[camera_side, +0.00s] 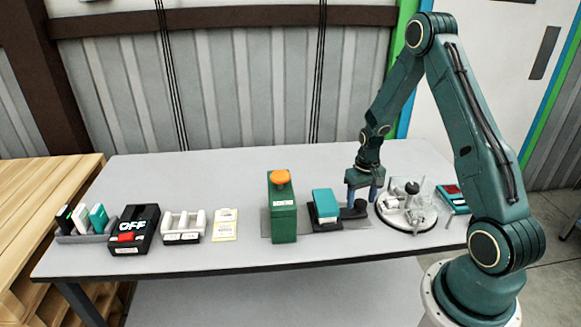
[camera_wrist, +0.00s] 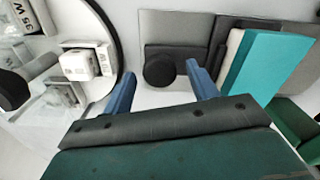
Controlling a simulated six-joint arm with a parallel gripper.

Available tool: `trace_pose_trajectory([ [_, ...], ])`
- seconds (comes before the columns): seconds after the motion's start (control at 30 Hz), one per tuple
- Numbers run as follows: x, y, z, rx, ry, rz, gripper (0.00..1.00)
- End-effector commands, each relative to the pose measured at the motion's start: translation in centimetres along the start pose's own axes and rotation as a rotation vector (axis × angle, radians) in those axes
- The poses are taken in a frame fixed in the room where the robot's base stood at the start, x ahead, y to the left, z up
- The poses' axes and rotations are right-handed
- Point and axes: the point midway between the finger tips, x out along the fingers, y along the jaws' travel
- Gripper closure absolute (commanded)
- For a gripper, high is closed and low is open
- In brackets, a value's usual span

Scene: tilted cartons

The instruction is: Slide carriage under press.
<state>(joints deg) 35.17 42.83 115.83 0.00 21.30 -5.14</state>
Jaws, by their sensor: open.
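The press is a green box with an orange knob (camera_side: 282,206); part of its green body shows at the right edge of the wrist view (camera_wrist: 298,122). The carriage (camera_side: 325,222) is a dark sled on a grey base plate, right of the press and apart from it. It carries a tilted teal and white carton (camera_side: 326,202), also in the wrist view (camera_wrist: 262,65). A round black knob (camera_wrist: 159,70) is at the carriage's right end in the side view. My gripper (camera_side: 362,200) is open, its blue fingers on either side of the knob; contact cannot be told.
A round clear-walled turntable (camera_side: 407,218) holding small white blocks stands close to my gripper's right. A teal and red item (camera_side: 452,198) lies beyond it. Left of the press are a yellow card (camera_side: 225,224), a white rack (camera_side: 183,225), a black OFF box (camera_side: 134,229) and a carton holder (camera_side: 86,237).

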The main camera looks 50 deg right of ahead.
Motion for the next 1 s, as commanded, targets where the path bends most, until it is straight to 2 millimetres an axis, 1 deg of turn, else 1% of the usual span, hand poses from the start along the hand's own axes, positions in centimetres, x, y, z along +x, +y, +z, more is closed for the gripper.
trace_pose_trajectory([
  [0.07,0.0,0.0,0.0,0.0,0.0,0.0,0.41],
  [0.17,0.0,0.0,0.0,0.0,0.0,0.0,0.59],
  [0.2,0.0,0.0,0.0,0.0,0.0,0.0,0.67],
  [0.27,0.0,0.0,0.0,0.0,0.0,0.0,0.79],
  [0.3,0.0,0.0,0.0,0.0,0.0,0.0,0.87],
  [0.37,0.0,0.0,0.0,0.0,0.0,0.0,0.98],
  [0.4,0.0,0.0,0.0,0.0,0.0,0.0,1.0],
  [0.53,0.0,-0.2,-0.1,-0.001,0.0,0.0,1.0],
  [0.67,0.0,-1.2,-0.4,-0.004,0.0,0.0,1.0],
  [0.77,0.0,-2.7,-0.8,-0.006,-0.001,-0.001,1.0],
  [1.0,-0.1,-6.9,-1.9,-0.007,0.001,-0.001,1.0],
])
